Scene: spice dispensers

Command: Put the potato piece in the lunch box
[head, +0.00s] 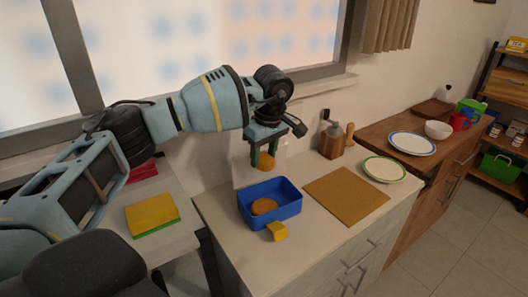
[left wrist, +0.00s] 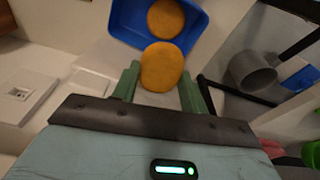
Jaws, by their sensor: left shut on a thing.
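My left gripper (head: 264,155) is shut on a round orange-brown potato piece (head: 266,164), held in the air above the back edge of the blue lunch box (head: 284,212). In the left wrist view the potato piece (left wrist: 162,66) sits between the green fingers of my left gripper (left wrist: 158,84). The lunch box (left wrist: 124,22) shows beyond it there. A similar orange-brown piece (head: 264,206) lies inside the box; it also shows in the left wrist view (left wrist: 165,18). My right gripper is not in view.
A yellow block (head: 277,231) lies just in front of the box. A brown board (head: 346,195) lies right of it, with a green-rimmed plate (head: 384,169) beyond. A grinder (head: 331,140) stands at the wall. A yellow-green sponge-like slab (head: 152,214) lies on the left table.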

